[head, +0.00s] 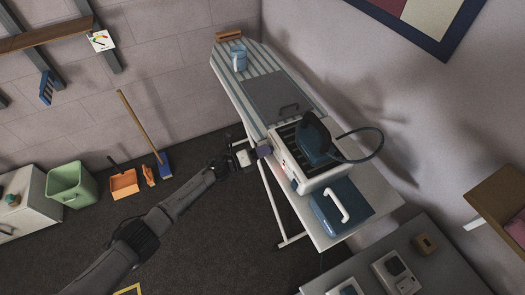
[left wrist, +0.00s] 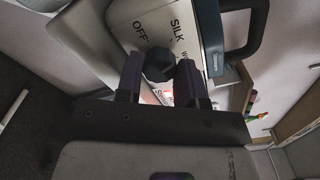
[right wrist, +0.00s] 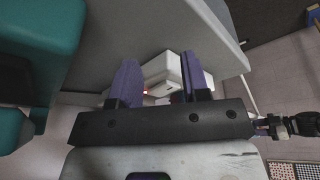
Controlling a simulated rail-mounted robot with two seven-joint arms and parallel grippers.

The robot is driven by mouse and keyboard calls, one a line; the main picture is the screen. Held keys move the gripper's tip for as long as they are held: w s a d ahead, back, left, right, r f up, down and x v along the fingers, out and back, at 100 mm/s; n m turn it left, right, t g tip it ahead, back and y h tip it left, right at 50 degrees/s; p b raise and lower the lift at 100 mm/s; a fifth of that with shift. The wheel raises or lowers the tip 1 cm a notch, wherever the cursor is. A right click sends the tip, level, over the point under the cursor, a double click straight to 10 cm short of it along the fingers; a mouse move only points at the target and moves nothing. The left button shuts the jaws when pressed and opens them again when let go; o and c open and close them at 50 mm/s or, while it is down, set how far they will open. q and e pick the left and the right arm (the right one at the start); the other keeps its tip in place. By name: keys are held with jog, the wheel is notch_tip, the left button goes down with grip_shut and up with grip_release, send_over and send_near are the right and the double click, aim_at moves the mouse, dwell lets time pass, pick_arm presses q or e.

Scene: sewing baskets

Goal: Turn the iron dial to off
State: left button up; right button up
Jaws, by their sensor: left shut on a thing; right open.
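The dark dial (left wrist: 157,64) sits on the white front panel (left wrist: 120,25) of the iron station. My left gripper (left wrist: 160,76) is shut on the dial, one purple finger on each side. The labels OFF and SILK show around it; part of another label is cut off. Which label the dial points to I cannot tell. A small red light glows below the dial. In the head view my left gripper (head: 258,154) is at the station's left side, and the dark blue iron (head: 316,143) rests on top. My right gripper (right wrist: 162,85) is open and empty, seen only in its wrist view.
The station stands at the end of a striped ironing board (head: 232,77). A blue box with a white handle (head: 327,222) is beside it. A grey table (head: 430,270) is at the lower right. A green bin (head: 71,185) and an orange dustpan (head: 124,185) are on the floor at left.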

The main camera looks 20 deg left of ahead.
jog(key=shift+r+p, duration=0.7)
jog(key=shift+r, duration=0.05)
jog(key=shift+a+r+p, duration=0.1)
jog(key=shift+r+p, duration=0.4)
pick_arm(q)
jog(key=shift+f+n, duration=0.1)
jog(key=shift+n, duration=8.1)
pick_arm(e)
jog(key=shift+r, duration=0.2)
pick_arm(q)
jog(key=o, duration=0.9)
jog(key=shift+s+p, duration=0.1)
jog(key=shift+p, duration=0.2)
pick_arm(e)
jog(key=shift+r, duration=0.1)
